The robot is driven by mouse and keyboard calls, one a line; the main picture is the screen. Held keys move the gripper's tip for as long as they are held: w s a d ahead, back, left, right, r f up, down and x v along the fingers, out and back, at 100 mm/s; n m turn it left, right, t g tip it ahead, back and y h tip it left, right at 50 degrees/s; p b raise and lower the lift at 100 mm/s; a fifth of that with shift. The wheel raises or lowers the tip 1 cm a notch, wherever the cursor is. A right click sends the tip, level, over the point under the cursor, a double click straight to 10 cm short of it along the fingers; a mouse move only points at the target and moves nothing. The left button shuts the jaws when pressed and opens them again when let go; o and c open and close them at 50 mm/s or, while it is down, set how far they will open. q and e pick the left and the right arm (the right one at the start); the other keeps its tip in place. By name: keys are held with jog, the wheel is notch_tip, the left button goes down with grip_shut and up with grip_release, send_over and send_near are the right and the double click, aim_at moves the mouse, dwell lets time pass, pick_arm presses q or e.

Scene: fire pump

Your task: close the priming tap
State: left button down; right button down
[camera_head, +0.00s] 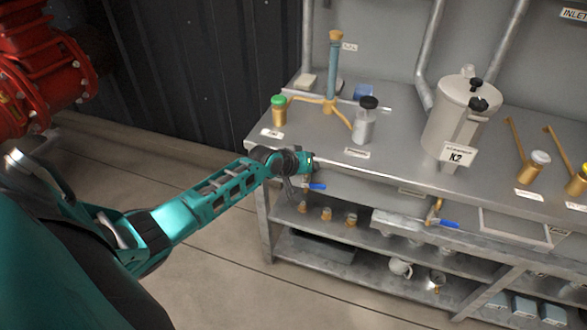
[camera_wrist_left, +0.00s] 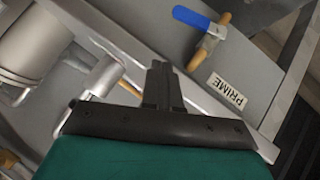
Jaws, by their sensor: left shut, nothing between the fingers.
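The priming tap has a blue lever (camera_wrist_left: 196,20) and a brass body (camera_wrist_left: 207,46) in the left wrist view, beside a white PRIME label (camera_wrist_left: 226,93). The lever lies across the brass pipe, roughly square to it. In the head view, a blue lever (camera_head: 317,186) shows below the bench's front edge, close to my left gripper (camera_head: 308,163). My left gripper is shut and empty. Its fingers (camera_wrist_left: 163,85) point up the left wrist view, left of the tap and apart from the lever. My right gripper is not in view.
The metal bench (camera_head: 395,150) carries a lidded can (camera_head: 462,115) tagged K2, a silver bottle (camera_head: 364,125) and a brass stand (camera_head: 333,75). Another tap with a blue lever (camera_head: 449,223) sits further right below the edge. Floor left of the bench is clear.

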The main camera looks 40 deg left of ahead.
pick_arm(q)
jog(key=d+v, duration=0.1)
jog(key=v, duration=0.8)
jog(key=shift+d+r, duration=0.2)
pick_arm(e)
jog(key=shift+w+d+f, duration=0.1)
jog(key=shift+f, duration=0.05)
